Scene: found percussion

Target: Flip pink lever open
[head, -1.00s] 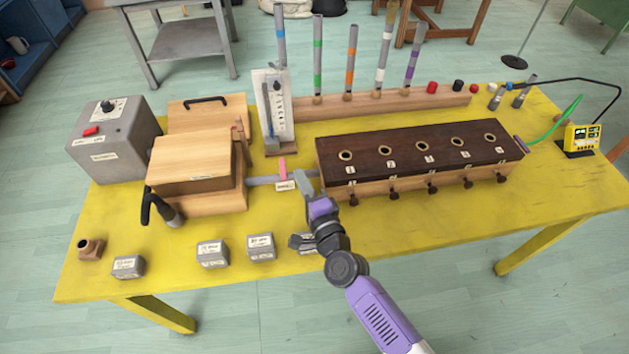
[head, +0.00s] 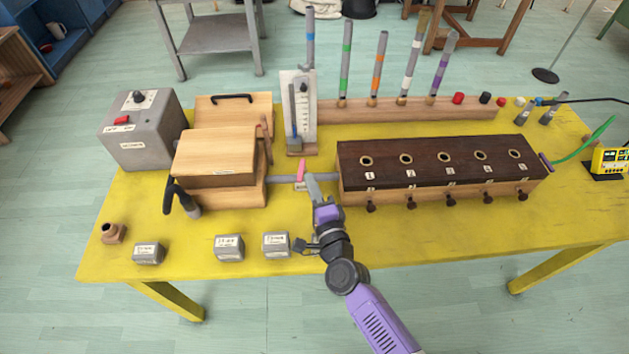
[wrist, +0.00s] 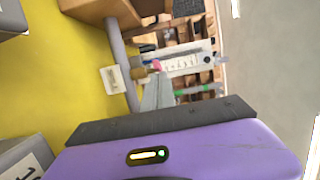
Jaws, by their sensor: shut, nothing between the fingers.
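The pink lever (head: 301,170) stands up from a grey pipe (head: 288,180) that runs between the wooden bellows box and the dark-topped wooden chest. A small white label (head: 300,187) sits just below it. My gripper (head: 309,176) is shut and empty, its fingertips just right of the lever in the head view. In the wrist view the lever's pink tip (wrist: 156,65) shows just beyond the fingertips (wrist: 157,78). I cannot tell whether they touch.
The bellows box (head: 215,165) is to the left and the dark-topped chest (head: 440,162) to the right. A white gauge board (head: 300,110) stands behind the lever. Several small grey blocks (head: 229,247) lie along the front edge. The yellow table (head: 400,235) is clear at front right.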

